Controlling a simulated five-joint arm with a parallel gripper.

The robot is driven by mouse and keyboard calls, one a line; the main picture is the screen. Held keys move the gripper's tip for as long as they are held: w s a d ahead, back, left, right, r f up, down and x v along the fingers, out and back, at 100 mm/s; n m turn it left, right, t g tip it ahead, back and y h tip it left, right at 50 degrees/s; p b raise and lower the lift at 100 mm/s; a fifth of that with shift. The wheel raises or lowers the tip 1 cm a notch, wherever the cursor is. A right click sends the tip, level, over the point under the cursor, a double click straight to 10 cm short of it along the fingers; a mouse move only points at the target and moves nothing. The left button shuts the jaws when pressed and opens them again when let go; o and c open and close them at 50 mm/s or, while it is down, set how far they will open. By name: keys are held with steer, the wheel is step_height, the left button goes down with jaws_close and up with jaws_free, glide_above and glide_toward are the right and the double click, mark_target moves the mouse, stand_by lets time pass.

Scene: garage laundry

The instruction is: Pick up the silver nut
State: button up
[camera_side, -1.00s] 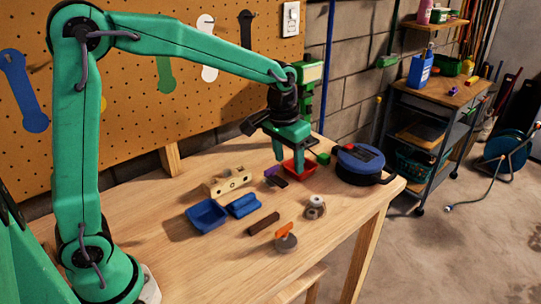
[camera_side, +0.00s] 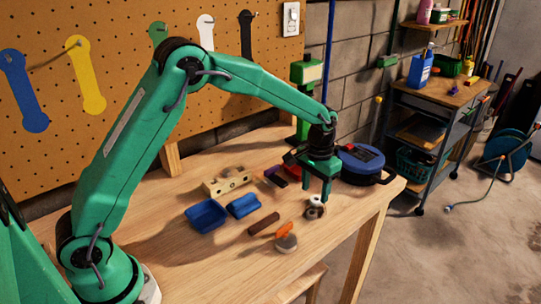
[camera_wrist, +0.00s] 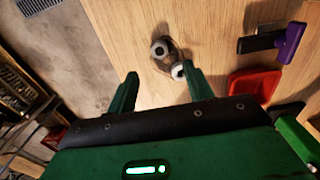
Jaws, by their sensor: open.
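Small round pieces with dark holes sit close together on the wooden table; one is a silver-grey ring like a nut (camera_wrist: 160,48), and a paler one (camera_wrist: 178,71) lies beside the right finger in the wrist view. In the side view the cluster shows as a pale ring (camera_side: 316,202) with a brownish piece by it, partly behind my fingers. I cannot tell for sure which is the silver nut. My gripper (camera_side: 315,193) is open and empty just above the cluster. In the wrist view the fingertips (camera_wrist: 160,73) are apart, with the pieces between and beyond them.
A red tray (camera_wrist: 252,87) and a purple-handled brush (camera_wrist: 291,42) lie near. A blue round device (camera_side: 361,162) is behind right.

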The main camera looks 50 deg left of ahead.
mark_target(312, 213)
steer(key=shift+f, duration=1.15)
steer(key=shift+s+f, duration=0.1)
steer(key=shift+f, duration=2.5)
steer(key=c, duration=1.1)
